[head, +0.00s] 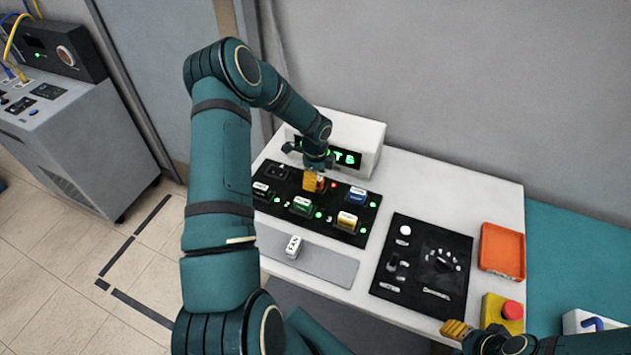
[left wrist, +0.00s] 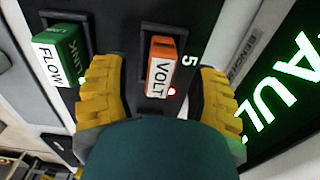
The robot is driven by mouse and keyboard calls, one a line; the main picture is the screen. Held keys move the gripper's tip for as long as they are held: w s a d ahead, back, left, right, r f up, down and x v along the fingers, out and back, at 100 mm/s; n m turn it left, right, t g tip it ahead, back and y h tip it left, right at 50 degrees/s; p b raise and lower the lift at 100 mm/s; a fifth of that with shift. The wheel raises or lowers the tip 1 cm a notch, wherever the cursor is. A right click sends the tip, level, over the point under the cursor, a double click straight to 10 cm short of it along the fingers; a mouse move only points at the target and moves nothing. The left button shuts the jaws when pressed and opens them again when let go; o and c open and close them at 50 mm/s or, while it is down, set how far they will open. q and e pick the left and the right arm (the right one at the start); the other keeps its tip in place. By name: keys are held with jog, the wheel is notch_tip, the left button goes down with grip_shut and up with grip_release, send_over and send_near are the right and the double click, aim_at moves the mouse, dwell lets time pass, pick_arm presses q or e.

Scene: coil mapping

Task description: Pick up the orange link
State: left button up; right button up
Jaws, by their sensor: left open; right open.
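In the head view my left gripper (head: 313,181) is over the back row of the panel and mostly hides the orange link (head: 321,184). My right gripper (head: 455,329) is low at the right, partly out of frame, away from the links.
A green FLOW LINK (left wrist: 62,58) sits close to one left finger. Blue (head: 357,195) and yellow (head: 347,220) links share the panel. Behind stands a white display box (head: 355,132). A white block (head: 293,246) lies on the grey mat (head: 335,270). An orange tray (head: 502,251) is at right.

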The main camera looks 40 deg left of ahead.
pick_arm(q)
jog(key=shift+f, duration=0.5)
grip_shut()
jog(key=shift+r, duration=0.15)
